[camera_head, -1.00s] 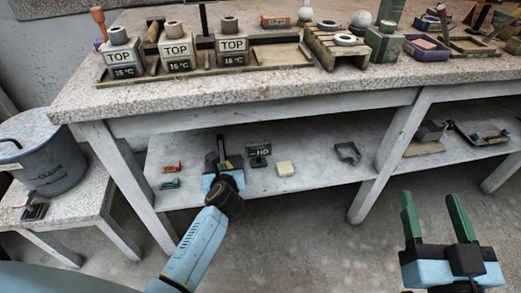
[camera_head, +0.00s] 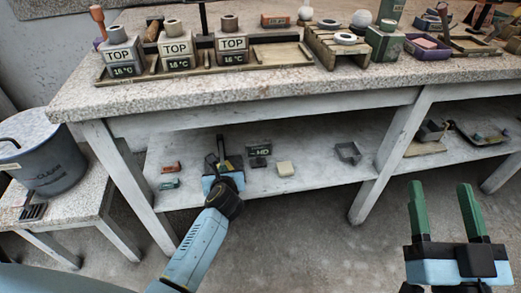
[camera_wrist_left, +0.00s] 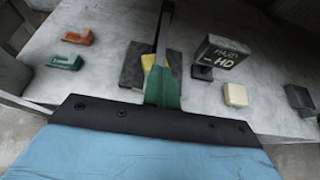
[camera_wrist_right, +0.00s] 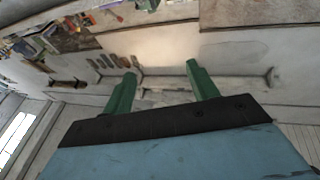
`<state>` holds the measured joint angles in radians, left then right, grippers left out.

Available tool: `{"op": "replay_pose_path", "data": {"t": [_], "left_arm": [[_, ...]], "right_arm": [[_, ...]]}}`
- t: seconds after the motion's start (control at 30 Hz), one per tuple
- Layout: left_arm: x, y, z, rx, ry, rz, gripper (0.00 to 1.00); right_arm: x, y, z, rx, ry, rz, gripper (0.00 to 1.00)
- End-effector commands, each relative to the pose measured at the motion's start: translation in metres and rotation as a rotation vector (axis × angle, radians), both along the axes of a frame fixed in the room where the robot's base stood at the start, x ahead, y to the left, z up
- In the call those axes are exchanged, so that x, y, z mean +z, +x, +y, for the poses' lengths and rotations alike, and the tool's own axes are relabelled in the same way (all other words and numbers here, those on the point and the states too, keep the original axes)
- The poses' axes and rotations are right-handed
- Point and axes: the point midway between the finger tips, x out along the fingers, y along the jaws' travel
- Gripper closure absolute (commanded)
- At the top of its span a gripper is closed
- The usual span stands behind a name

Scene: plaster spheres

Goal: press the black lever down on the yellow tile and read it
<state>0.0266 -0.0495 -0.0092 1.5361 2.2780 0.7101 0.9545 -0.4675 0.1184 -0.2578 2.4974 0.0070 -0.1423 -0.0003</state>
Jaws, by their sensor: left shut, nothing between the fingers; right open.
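On the lower shelf, a dark plate (camera_wrist_left: 130,70) shows in the left wrist view, with the yellow tile (camera_wrist_left: 148,62) on it, mostly hidden behind my left fingers. A dark upright bar, seemingly the black lever (camera_wrist_left: 165,25), rises behind the fingertips; it also shows in the head view (camera_head: 220,143). My left gripper (camera_wrist_left: 162,72) is shut and empty, right in front of the tile and the lever's foot. I cannot tell if it touches the lever. A grey block (camera_wrist_left: 218,58) with writing ending in "HD" stands right of it. My right gripper (camera_head: 444,212) is open and empty, away from the shelf.
Red (camera_wrist_left: 78,37) and green (camera_wrist_left: 66,62) small pieces lie left of the plate. A cream block (camera_wrist_left: 235,95) and a dark block (camera_wrist_left: 299,98) lie to the right. The bench top (camera_head: 180,92) overhangs the shelf; its legs (camera_head: 130,175) stand on both sides.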

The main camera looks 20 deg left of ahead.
Motion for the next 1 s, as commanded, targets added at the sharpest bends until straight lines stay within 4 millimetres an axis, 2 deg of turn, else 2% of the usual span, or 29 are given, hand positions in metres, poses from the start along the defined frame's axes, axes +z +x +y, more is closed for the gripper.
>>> {"op": "replay_pose_path", "data": {"t": [1.0], "left_arm": [[-0.011,-0.001,0.000,0.000,-0.001,0.004,1.00]], "right_arm": [[0.022,-0.010,0.002,0.011,0.050,-0.146,0.41]]}}
